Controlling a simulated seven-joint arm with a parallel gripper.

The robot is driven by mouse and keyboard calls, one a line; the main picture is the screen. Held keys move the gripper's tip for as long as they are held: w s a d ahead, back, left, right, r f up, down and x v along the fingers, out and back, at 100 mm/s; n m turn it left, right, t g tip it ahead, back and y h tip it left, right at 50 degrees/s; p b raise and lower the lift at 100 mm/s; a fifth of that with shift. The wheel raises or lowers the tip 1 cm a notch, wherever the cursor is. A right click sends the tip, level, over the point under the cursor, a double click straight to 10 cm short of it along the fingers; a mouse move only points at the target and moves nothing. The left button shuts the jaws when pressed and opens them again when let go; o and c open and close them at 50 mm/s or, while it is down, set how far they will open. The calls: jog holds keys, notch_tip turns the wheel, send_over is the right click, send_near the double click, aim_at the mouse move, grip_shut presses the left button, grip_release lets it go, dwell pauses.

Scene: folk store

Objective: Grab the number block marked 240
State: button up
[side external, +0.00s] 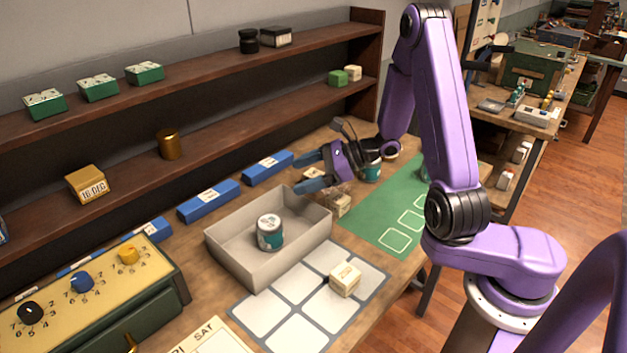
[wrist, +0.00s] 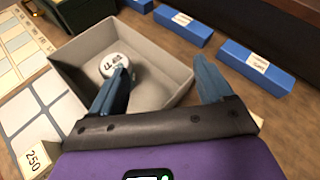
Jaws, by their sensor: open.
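My gripper (side external: 308,172) is open and empty, with its blue fingers spread above the table near the grey tray's far end. Its fingers also show in the wrist view (wrist: 160,68). A cream block (side external: 342,205) stands on the table just below and beside my gripper; its number is too small to read. Another cream block (side external: 313,174) shows partly behind the fingers, its mark unreadable. A cream block (side external: 345,280) sits on the grey grid mat; in the wrist view this block (wrist: 38,157) reads 250. I cannot make out a 240 mark on any block.
The open grey tray (side external: 229,261) holds a round labelled tin (side external: 270,233). Blue labelled bars (side external: 208,202) line the shelf's foot. A green mat (side external: 385,218) lies to the right, with a tin (side external: 371,168) near it. A dial box (side external: 95,285) stands at left.

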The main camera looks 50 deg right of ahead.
jog(key=s+d+f+m+t+h, duration=0.1)
jog(key=d+f+m+t+h, duration=0.15)
jog(key=d+m+h, duration=0.35)
jog(key=m+t+h, duration=0.1)
jog(key=m+h, duration=0.1)
jog(key=m, duration=0.2)
send_near(306, 173)
jog(key=w+f, duration=0.1)
jog(key=w, duration=0.1)
jog(key=w+d+f, duration=0.1)
jog(key=w, duration=0.1)
jog(key=w+f, duration=0.1)
jog(key=w, duration=0.1)
jog(key=shift+d, duration=0.25)
jog(key=shift+a+x, duration=0.1)
jog(key=shift+x, duration=1.15)
jog(key=shift+a+x, duration=0.15)
jog(key=shift+x, duration=1.15)
jog(key=shift+s+f, duration=0.1)
jog(key=shift+f, duration=0.05)
jog(key=c, duration=1)
jog(key=shift+c, duration=0.2)
